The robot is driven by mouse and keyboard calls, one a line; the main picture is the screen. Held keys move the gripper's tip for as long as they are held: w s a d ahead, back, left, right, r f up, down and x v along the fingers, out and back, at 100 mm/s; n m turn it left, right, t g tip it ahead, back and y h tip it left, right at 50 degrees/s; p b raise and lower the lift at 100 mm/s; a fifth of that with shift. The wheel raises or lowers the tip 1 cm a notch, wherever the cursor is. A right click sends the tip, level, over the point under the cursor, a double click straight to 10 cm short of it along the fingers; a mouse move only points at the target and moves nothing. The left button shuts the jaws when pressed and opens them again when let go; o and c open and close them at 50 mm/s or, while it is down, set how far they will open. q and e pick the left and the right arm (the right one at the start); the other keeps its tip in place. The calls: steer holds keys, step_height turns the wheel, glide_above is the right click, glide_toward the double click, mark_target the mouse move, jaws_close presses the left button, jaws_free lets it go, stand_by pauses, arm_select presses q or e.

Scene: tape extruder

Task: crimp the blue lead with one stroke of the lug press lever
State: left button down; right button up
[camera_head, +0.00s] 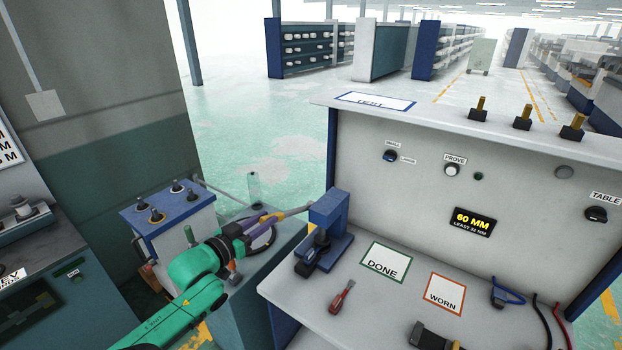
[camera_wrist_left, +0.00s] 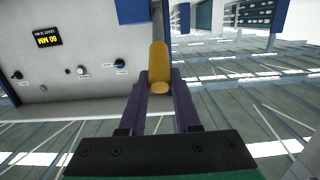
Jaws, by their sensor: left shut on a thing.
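The blue lug press (camera_head: 328,210) stands at the left end of the bench, its dark base (camera_head: 310,262) below. My left gripper (camera_head: 280,214) is beside the press, at its left. In the left wrist view its purple fingers (camera_wrist_left: 160,86) are shut on a yellow cylindrical grip (camera_wrist_left: 158,60), which looks like the press lever. The lever's link to the press is hard to make out. The blue lead (camera_head: 508,297) lies at the right of the bench, apart from the press. My right gripper is not in view.
Black and red leads (camera_head: 556,318) hang at the right. A blue-topped cabinet (camera_head: 172,212) stands left of my arm.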

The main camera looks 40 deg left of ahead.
arm_select(q)
steer(key=shift+s+f, duration=0.25)
steer(key=shift+f, duration=0.35)
steer(key=shift+w+r+p, duration=0.2)
steer(key=shift+r+p, duration=0.25)
steer(key=shift+r, duration=0.15)
steer(key=shift+w+r+p, duration=0.15)
steer(key=shift+r+p, duration=0.3)
steer(key=shift+r, duration=0.1)
steer(key=w+r+p, duration=0.2)
steer(key=r, duration=0.1)
steer(key=w+r+p, duration=0.1)
steer(key=p, duration=0.1)
steer(key=shift+r, duration=0.25)
steer(key=shift+w, duration=0.1)
